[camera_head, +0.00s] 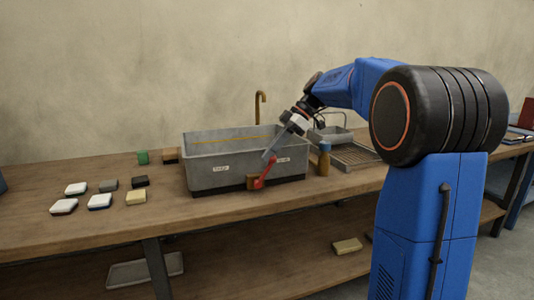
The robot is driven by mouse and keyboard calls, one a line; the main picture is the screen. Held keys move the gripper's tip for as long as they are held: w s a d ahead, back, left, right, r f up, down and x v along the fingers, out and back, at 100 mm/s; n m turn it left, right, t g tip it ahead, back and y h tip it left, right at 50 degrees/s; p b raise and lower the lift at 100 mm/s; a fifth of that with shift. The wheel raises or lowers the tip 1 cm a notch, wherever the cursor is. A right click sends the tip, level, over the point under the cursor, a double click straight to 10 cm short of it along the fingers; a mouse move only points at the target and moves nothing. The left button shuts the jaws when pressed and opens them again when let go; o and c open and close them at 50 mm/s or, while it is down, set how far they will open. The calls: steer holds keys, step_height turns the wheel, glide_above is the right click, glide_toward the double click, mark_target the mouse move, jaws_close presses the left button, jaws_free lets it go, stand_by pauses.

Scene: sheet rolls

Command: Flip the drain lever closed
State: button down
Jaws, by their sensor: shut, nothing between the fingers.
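The drain lever (264,172) is a red handle on a brownish mount at the lower front of a grey basin (207,178). It slants upward to the right across the basin's front wall. My gripper (267,156) is shut and empty, pointing down and to the left. Its tip is close to the lever's upper end. I cannot tell from this view whether they touch. A second small label on the basin front is partly hidden behind the gripper and lever.
A brass tap (258,106) rises behind the basin. A brown bottle with a blue top (324,160) stands just right of it, near a drying rack (355,155). Several light and dark blocks lie at the left of the wooden bench (150,215). The bench front is clear.

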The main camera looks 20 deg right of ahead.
steer(key=shift+d+f, duration=0.25)
steer(key=shift+d, duration=0.15)
steer(key=shift+w+a+r, duration=0.1)
steer(key=shift+a+r, duration=0.35)
steer(key=shift+a, duration=0.1)
steer(key=v, duration=0.9)
steer(key=shift+w+r, duration=0.15)
steer(key=shift+r, duration=0.15)
steer(key=shift+a, duration=0.15)
